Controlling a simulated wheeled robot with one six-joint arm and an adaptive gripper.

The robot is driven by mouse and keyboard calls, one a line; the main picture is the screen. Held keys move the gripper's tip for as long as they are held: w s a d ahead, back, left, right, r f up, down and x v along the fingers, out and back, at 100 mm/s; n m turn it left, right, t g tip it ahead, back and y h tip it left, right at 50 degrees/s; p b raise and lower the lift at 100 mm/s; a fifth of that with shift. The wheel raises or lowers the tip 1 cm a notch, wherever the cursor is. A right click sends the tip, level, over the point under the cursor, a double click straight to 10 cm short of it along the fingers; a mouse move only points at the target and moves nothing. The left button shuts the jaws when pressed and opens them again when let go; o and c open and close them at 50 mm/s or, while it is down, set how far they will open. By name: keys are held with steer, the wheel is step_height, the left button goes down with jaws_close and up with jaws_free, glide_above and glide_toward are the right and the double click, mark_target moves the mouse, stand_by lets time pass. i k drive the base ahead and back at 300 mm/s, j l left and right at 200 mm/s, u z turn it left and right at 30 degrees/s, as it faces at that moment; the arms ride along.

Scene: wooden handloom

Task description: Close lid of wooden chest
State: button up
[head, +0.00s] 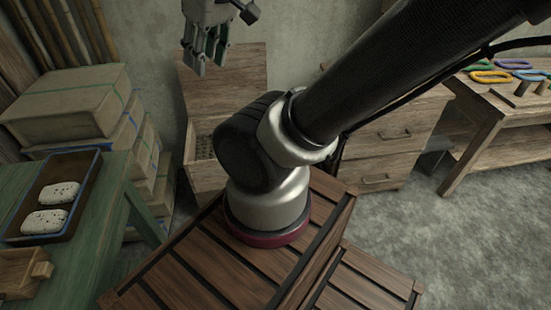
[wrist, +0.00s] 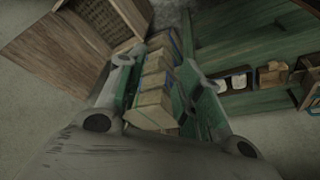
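The wooden chest (head: 203,176) stands against the back wall, partly hidden behind my arm in the head view. Its lid (head: 240,82) is raised, standing up against the wall. In the wrist view the open lid (wrist: 50,55) is at upper left, beside the chest's woven-looking interior (wrist: 92,17). My gripper (head: 208,63) is up high, in front of the lid's upper left part in the head view. Its fingers are spread with nothing between them, and I cannot tell whether they touch the lid.
Stacked boxes (head: 65,105) stand left of the chest. A green table (head: 95,215) at left holds a tray (head: 82,193) with two speckled pale objects. A drawer cabinet (head: 395,133) and a workbench (head: 490,115) stand right. Grey floor (head: 450,230) is clear at right.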

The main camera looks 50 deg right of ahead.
mark_target(243, 78)
steer(key=z, duration=1)
steer(key=i+j+u, duration=0.1)
steer(key=i+j, duration=0.4)
steer(key=i, duration=0.15)
